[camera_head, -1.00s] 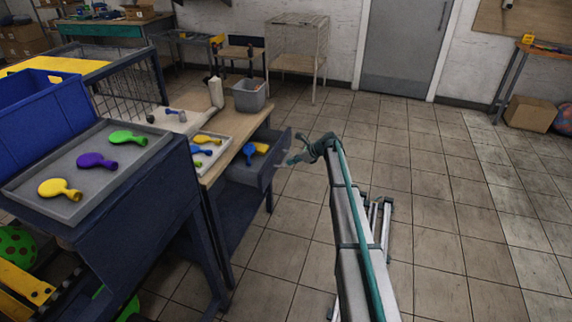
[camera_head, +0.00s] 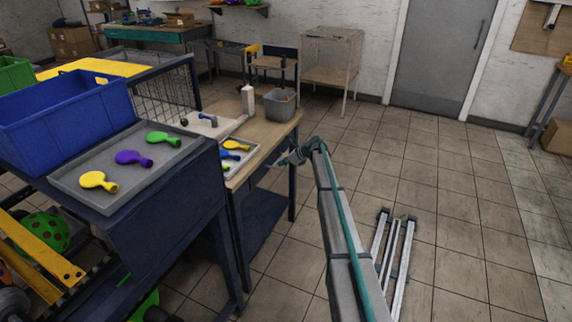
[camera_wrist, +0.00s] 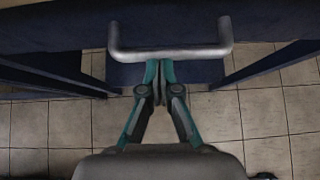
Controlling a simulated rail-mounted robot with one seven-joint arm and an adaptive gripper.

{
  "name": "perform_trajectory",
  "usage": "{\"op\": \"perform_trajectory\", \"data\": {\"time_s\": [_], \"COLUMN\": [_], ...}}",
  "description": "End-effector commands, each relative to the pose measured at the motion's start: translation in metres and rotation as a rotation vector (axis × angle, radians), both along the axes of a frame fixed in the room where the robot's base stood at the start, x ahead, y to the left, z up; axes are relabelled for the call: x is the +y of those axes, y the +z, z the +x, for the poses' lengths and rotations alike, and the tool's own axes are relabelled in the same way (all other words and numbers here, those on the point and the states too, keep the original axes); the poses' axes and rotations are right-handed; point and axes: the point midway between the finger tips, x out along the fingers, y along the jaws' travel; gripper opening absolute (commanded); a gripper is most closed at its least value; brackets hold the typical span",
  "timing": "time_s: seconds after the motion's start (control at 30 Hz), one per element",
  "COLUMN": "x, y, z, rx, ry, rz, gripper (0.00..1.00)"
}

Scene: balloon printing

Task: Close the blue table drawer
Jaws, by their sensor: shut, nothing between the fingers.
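The blue table drawer (camera_wrist: 265,22) shows its dark blue front and a grey bar handle (camera_wrist: 170,53) in the wrist view. In the head view, the drawer front appears about flush under the wooden tabletop (camera_head: 265,133), and its inside is hidden. My gripper (camera_head: 284,161) is at the drawer's front side in the head view. In the wrist view its teal fingertips (camera_wrist: 159,66) are together and empty. They are at the handle's middle, apparently touching or very near it.
A grey bin (camera_head: 279,106), a white bottle (camera_head: 248,99) and a tray with balloons stand on the table. A nearer blue stand holds a grey tray (camera_head: 112,197) with three balloons and a blue crate (camera_head: 62,122).

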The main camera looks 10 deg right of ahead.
Motion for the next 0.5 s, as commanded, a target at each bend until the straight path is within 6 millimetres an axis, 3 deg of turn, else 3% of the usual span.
{"op": "perform_trajectory", "data": {"time_s": [0.5], "x": [0.0031], "y": [0.0047], "z": [0.0031], "rx": [-0.009], "ry": [-0.001], "rz": [0.007], "gripper": [0.00]}}
